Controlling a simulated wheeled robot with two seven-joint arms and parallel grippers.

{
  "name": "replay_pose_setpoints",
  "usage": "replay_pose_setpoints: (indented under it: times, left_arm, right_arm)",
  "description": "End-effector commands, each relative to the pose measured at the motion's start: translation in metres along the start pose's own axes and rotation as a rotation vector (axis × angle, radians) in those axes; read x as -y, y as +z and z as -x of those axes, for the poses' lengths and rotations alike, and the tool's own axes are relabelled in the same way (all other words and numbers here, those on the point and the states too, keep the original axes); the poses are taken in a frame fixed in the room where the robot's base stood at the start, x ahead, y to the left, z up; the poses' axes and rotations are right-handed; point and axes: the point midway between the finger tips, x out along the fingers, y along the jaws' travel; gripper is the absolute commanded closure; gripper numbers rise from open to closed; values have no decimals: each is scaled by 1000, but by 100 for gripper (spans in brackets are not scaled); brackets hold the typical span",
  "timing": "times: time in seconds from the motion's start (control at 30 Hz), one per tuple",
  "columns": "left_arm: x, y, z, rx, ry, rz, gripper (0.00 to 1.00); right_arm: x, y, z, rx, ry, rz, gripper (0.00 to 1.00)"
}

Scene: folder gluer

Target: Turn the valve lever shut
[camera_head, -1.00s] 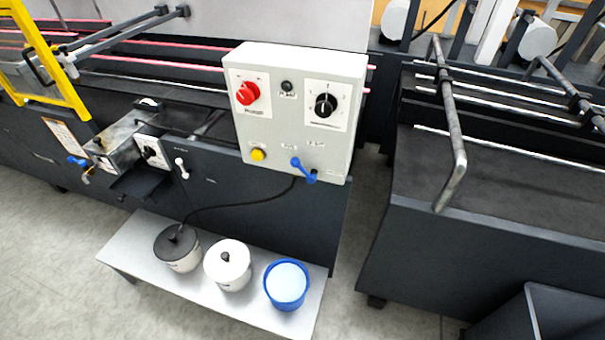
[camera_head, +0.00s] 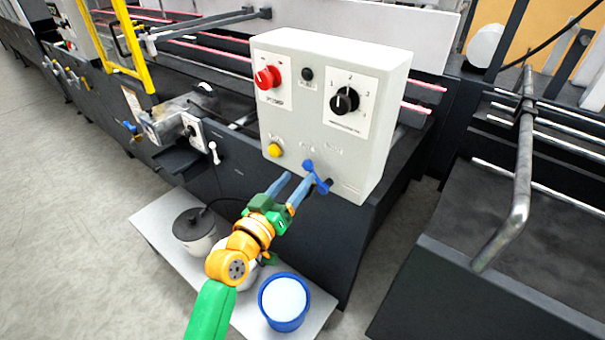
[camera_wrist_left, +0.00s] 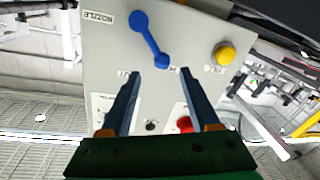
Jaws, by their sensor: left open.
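The blue valve lever (camera_head: 316,177) sits on the lower front of a light grey control box (camera_head: 350,60). In the left wrist view the lever (camera_wrist_left: 150,40) lies diagonally, with one end just beyond the gap between my fingertips. My left gripper (camera_head: 296,181) is open and empty, its fingers reaching toward the box close to the lever. In the left wrist view the gripper (camera_wrist_left: 160,73) has a finger to each side of the lever's near end. Whether it touches the lever I cannot tell. My right gripper is not in view.
The box also has a red knob (camera_head: 268,77), a black dial (camera_head: 344,101) and a yellow button (camera_head: 274,150). Below, a low bench (camera_head: 150,222) holds a dark-lidded pot (camera_head: 195,232) and a blue tub (camera_head: 284,302). A bent metal bar (camera_head: 522,170) stands at the right.

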Motion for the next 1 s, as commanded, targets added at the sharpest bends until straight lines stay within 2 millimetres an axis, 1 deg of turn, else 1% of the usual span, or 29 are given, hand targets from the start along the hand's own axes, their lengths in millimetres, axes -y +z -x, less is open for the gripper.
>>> replay_pose_setpoints:
  times: [0.03,0.1,0.2,0.33,0.57,0.6,0.67,0.7,0.8,1.0]
  left_arm:
    - [0,0,-10,1,0,0,38]
    - [0,-1,-23,1,0,-1,38]
    - [0,1,-35,1,-1,0,38]
    - [0,1,-42,3,-1,-1,38]
    - [1,1,-42,3,-2,-1,38]
    - [1,1,-42,3,-2,-1,49]
    - [1,1,-42,3,-3,-1,65]
    - [1,1,-42,3,-3,-1,76]
    - [1,1,-42,4,-3,-1,100]
    - [1,2,-42,4,-3,-1,100]
  right_arm:
    - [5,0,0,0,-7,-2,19]
    - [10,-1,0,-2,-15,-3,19]
    - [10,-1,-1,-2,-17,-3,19]
    - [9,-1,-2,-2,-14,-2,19]
    - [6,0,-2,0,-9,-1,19]
    - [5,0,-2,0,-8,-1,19]
    - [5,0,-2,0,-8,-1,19]
    - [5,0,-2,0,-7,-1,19]
    - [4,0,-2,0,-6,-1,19]
    - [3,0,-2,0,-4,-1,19]
